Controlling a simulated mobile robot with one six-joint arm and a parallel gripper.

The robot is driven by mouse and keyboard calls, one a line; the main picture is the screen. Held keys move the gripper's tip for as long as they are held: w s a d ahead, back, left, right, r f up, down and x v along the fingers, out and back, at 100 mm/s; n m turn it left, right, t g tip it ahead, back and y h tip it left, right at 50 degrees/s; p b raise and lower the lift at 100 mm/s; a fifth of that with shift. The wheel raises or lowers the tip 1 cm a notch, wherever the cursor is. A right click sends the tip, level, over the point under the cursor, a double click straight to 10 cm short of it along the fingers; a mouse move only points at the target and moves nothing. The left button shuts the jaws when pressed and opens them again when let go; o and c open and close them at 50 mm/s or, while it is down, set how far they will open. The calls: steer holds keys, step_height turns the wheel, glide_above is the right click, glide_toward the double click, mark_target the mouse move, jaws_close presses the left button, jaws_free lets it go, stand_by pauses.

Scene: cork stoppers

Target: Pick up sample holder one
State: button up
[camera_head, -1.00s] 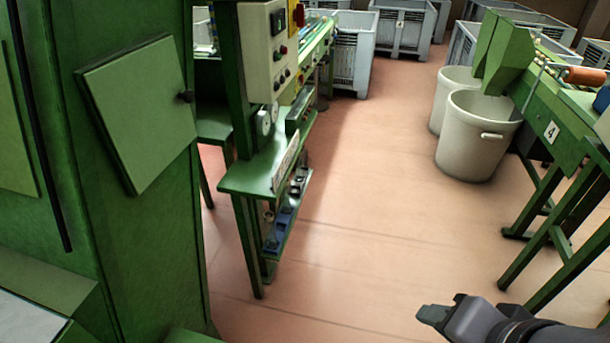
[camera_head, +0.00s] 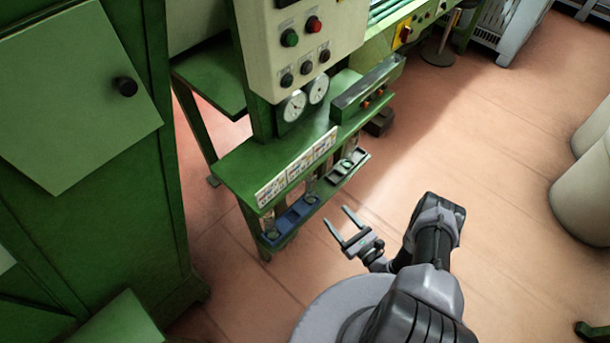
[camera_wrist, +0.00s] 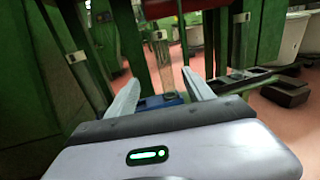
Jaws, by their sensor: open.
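Two small sample holders sit on the low shelf under the green machine's ledge. One is a blue holder (camera_head: 292,218) at the left, and the other is a dark grey holder (camera_head: 346,170) at the right with a small green spot on it. I cannot tell which is number one. My gripper (camera_head: 337,216) is open and empty, to the right of the blue holder and apart from it. In the wrist view, the blue holder (camera_wrist: 160,101) shows low between the fingers of my gripper (camera_wrist: 160,78), partly hidden. A dark holder (camera_wrist: 235,82) lies to the right.
The green ledge (camera_head: 235,171) with a labelled front overhangs the holders. Above it are two dials (camera_head: 304,98) and a control box (camera_head: 300,45). A green cabinet (camera_head: 80,130) stands left. White bins (camera_head: 585,190) stand right. The floor between is clear.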

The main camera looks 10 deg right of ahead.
steer(key=f+m+h, duration=0.1)
steer(key=f, duration=0.1)
steer(key=b, duration=0.1)
glide_toward(314, 189)
steer(key=a, duration=0.2)
steer(key=b+x, duration=0.1)
steer(key=x, duration=0.2)
steer(key=d+b+x, duration=0.1)
steer(key=b+x, duration=0.1)
steer(key=x, duration=0.2)
steer(key=b+x, duration=0.1)
steer(key=x, duration=0.3)
steer(key=shift+w+d+r+b, duration=0.15)
steer(key=shift+w+d+b, duration=0.1)
steer(key=shift+w+b, duration=0.1)
steer(key=shift+r, duration=0.1)
jaws_close()
